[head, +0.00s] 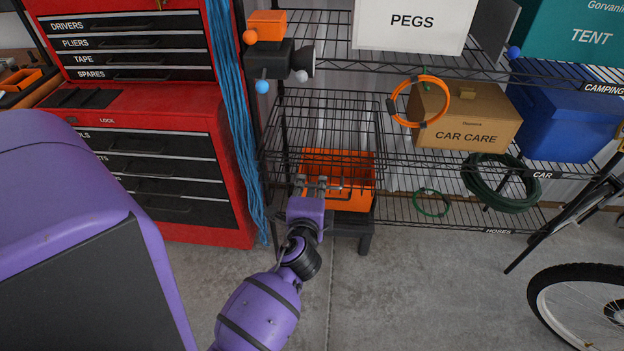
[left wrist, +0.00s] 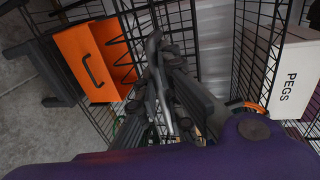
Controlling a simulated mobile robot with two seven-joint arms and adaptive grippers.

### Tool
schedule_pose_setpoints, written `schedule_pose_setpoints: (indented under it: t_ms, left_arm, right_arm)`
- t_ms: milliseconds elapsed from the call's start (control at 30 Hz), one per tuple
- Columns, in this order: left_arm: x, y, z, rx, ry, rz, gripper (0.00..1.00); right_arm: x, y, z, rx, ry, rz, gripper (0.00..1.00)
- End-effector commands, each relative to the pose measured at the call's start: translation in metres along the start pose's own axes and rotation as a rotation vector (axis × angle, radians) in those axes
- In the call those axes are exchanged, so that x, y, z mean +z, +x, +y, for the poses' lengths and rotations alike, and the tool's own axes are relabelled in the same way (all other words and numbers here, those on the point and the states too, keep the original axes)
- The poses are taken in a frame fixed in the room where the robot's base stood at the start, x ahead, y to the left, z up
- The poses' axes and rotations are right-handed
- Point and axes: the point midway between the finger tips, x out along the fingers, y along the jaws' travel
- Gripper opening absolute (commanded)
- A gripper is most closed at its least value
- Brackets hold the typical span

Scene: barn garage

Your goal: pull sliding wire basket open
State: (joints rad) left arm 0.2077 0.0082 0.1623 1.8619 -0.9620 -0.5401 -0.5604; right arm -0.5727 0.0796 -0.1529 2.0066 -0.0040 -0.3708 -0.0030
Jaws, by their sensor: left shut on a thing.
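The black sliding wire basket (head: 338,110) sits in a frame between the red tool chest and the wire shelving in the head view. Its wire mesh also shows in the left wrist view (left wrist: 150,25). My left gripper (head: 318,184) is at the basket's lower front, and in the left wrist view (left wrist: 165,95) its fingers are closed at the front of the mesh. My right gripper is not in view.
An orange bin (head: 350,190) stands below the basket, just behind my gripper. The red tool chest (head: 190,115) and hanging blue rope (head: 235,110) are close on the left. Shelving with a car care box (head: 470,125) is on the right. Concrete floor (head: 400,290) in front is clear; a bicycle wheel (head: 590,310) stands far right.

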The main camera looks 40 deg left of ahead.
Motion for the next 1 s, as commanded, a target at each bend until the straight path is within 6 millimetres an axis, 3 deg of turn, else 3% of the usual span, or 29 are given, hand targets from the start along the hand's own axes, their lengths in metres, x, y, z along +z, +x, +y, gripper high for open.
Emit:
schedule_pose_setpoints:
  t_ms: [400, 833, 867, 1000]
  left_arm:
    - [0.0, -0.041, 0.008, 0.0, -0.005, -0.001, 0.0]
    - [0.0, -0.044, 0.009, 0.0, -0.005, -0.001, 0.0]
    - [0.0, -0.044, 0.009, 0.0, -0.004, -0.001, 0.1]
    - [0.0, -0.044, 0.009, -0.001, -0.003, 0.0, 0.27]
  right_arm:
    - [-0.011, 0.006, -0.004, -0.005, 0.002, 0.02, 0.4]
    - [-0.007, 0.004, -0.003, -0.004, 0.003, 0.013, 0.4]
    - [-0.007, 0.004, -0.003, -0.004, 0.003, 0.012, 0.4]
    - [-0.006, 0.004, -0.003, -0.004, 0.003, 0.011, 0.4]
